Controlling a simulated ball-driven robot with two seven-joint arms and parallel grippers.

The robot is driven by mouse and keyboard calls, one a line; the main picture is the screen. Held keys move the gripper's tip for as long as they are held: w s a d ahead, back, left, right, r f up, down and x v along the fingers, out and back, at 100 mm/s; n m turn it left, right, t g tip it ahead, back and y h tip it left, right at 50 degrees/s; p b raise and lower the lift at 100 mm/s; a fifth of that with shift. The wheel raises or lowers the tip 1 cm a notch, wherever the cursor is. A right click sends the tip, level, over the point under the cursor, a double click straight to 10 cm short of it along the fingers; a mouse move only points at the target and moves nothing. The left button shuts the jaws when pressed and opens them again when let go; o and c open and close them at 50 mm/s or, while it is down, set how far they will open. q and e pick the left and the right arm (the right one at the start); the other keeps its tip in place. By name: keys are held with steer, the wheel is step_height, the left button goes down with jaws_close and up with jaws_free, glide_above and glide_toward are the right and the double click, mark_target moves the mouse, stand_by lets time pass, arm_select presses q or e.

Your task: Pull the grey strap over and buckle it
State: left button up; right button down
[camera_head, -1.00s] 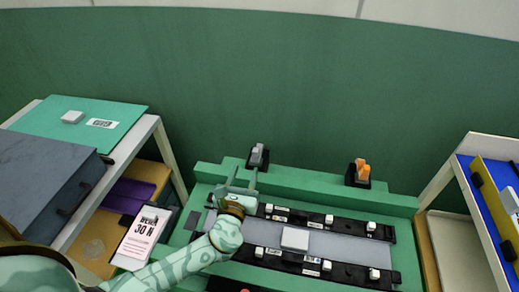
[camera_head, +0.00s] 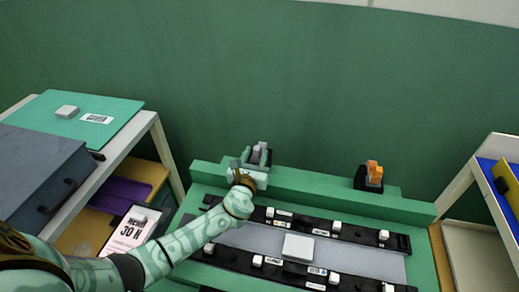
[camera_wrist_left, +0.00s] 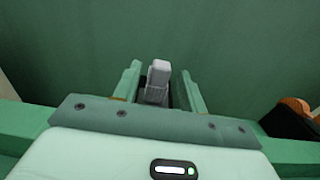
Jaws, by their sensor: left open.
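The grey strap appears as a light grey upright tab (camera_head: 262,150) in a dark holder on the green rear ledge of the fixture. It also shows in the left wrist view (camera_wrist_left: 158,78). My left gripper (camera_head: 251,160) is at this tab, pointing toward the back wall. In the left wrist view my left gripper (camera_wrist_left: 162,88) is open, with one finger on each side of the tab and gaps visible beside it. The tab's lower part is partly hidden behind the gripper body. I cannot make out a buckle. My right gripper is out of view.
An orange tab (camera_head: 374,172) stands in a black holder further right on the ledge. A grey panel (camera_head: 345,257) with black clip rails and a white block (camera_head: 298,247) lies in front. A side table (camera_head: 125,160) stands left, a shelf (camera_head: 482,190) right.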

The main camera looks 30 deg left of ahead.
mark_target(258, 147)
arm_select(q)
steer(key=b+x, duration=0.1)
steer(key=x, duration=0.3)
jaws_close()
steer(key=shift+s, duration=0.1)
